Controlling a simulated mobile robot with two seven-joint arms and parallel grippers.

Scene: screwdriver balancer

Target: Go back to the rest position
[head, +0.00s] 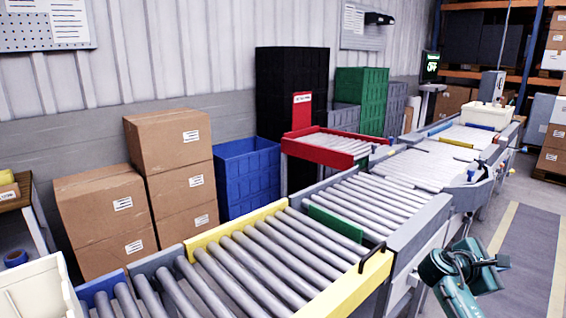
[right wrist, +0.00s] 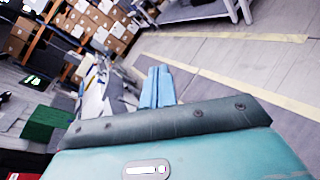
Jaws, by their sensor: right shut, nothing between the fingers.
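My right arm (head: 462,285), teal with dark parts, reaches in at the lower right of the head view, beside the conveyor and over the grey floor. In the right wrist view my right gripper (right wrist: 158,72) shows as two light blue fingers set together. It is shut, with nothing held between them. Its fingers point out over open space beside the conveyor line. My left gripper does not show in either view.
A roller conveyor (head: 270,262) with a yellow side rail runs from the lower left to the back right. Cardboard boxes (head: 168,143), a blue crate (head: 247,178) and a red-framed roller section (head: 318,150) line its far side. The floor (head: 525,240) at right is clear.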

